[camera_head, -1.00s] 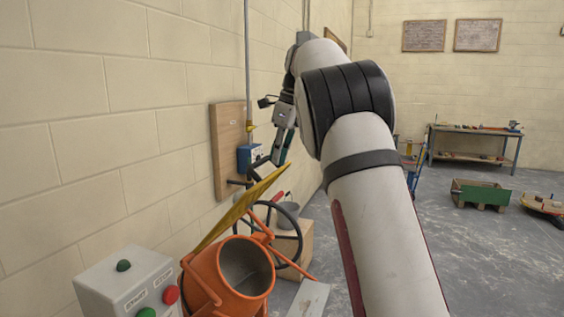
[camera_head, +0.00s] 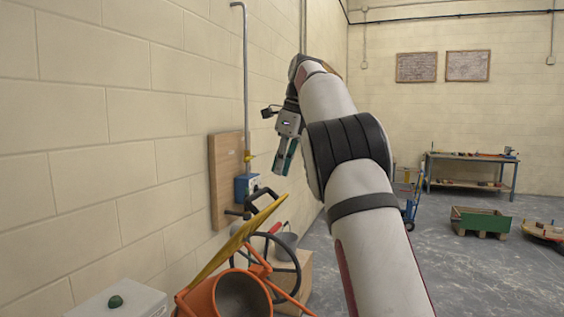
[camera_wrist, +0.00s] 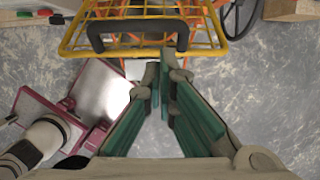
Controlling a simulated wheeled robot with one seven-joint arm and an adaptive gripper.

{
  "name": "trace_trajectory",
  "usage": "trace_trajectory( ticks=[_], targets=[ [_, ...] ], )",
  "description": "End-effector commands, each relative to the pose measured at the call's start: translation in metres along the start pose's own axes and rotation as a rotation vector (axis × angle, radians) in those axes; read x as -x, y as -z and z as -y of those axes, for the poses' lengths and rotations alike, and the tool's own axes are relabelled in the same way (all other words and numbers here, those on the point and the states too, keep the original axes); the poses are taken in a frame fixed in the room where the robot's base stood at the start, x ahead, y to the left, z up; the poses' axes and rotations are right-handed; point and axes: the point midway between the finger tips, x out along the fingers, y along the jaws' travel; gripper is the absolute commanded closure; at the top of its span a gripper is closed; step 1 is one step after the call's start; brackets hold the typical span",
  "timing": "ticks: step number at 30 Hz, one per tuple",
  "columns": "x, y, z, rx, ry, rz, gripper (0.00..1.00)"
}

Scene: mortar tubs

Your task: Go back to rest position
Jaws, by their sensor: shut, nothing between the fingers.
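My gripper (camera_head: 284,160) hangs from the raised arm in the head view, pointing down, its teal fingers in front of the block wall. It is apart from everything around it. In the wrist view the gripper (camera_wrist: 164,80) shows its teal-padded fingers close together at the tips, with nothing held. Below and ahead of it in that view is the yellow mesh guard (camera_wrist: 150,38) with a black handle (camera_wrist: 138,26).
An orange mixer drum (camera_head: 240,296) stands below the arm, its yellow guard raised. A wooden board with a blue box (camera_head: 245,186) is on the left wall. A control box (camera_head: 118,300) is front left. A workbench (camera_head: 470,160) and green crate (camera_head: 480,221) stand farther right.

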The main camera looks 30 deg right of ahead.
Motion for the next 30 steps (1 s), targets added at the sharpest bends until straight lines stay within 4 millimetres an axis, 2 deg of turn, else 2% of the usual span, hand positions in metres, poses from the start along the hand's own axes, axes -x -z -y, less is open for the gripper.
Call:
trace_trajectory(
  ticks=[6, 17, 23, 30],
  targets=[
    [0.013, 0.000, 0.000, 0.001, 0.001, 0.000, 1.00],
    [0.019, 0.001, -0.004, 0.025, 0.003, 0.006, 1.00],
    [0.038, 0.005, -0.028, 0.207, 0.025, 0.039, 1.00],
    [0.051, 0.018, -0.077, 0.536, 0.068, 0.064, 1.00]
  ],
)
